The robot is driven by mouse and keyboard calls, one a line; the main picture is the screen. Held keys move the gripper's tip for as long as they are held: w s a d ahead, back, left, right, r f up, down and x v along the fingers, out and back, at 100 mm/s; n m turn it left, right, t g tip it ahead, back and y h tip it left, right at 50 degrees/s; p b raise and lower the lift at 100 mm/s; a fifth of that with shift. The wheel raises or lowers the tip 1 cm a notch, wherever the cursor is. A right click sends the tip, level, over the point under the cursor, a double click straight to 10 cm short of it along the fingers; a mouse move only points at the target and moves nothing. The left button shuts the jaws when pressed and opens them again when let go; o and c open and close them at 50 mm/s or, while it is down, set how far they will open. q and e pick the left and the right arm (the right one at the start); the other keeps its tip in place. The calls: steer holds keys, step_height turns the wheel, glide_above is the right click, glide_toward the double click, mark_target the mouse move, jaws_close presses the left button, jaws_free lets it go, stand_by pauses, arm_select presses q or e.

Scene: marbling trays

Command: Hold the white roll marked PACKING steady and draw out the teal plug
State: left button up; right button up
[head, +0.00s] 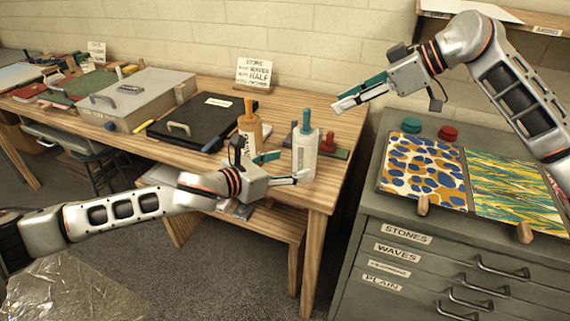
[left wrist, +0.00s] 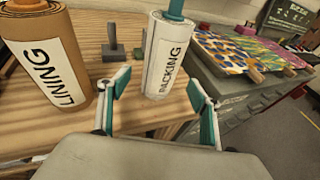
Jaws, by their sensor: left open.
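The white roll marked PACKING (head: 304,158) stands upright near the right end of the wooden table. The teal plug (head: 306,120) sticks up from its top. My left gripper (head: 285,168) is open, low in front of the roll. In the left wrist view the roll (left wrist: 168,55) shows beyond and between the two fingertips, nearer the right one; contact cannot be told. The teal plug (left wrist: 175,9) is cut off there by the top edge. My right gripper (head: 350,100) is raised to the right of the plug, apart from it. Its fingers appear nearly edge-on, so their gap is unclear.
An orange-brown roll marked LINING (left wrist: 45,60) stands left of the white roll. A black case (head: 200,122) lies further left. The grey drawer cabinet (head: 385,210) with patterned sheets stands right.

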mark_target(304, 159)
arm_select(q)
steer(key=x, duration=0.7)
steer(key=shift+w+d, duration=0.1)
steer(key=shift+d, duration=0.05)
steer(key=shift+c, duration=0.3)
steer(key=c, duration=1.3)
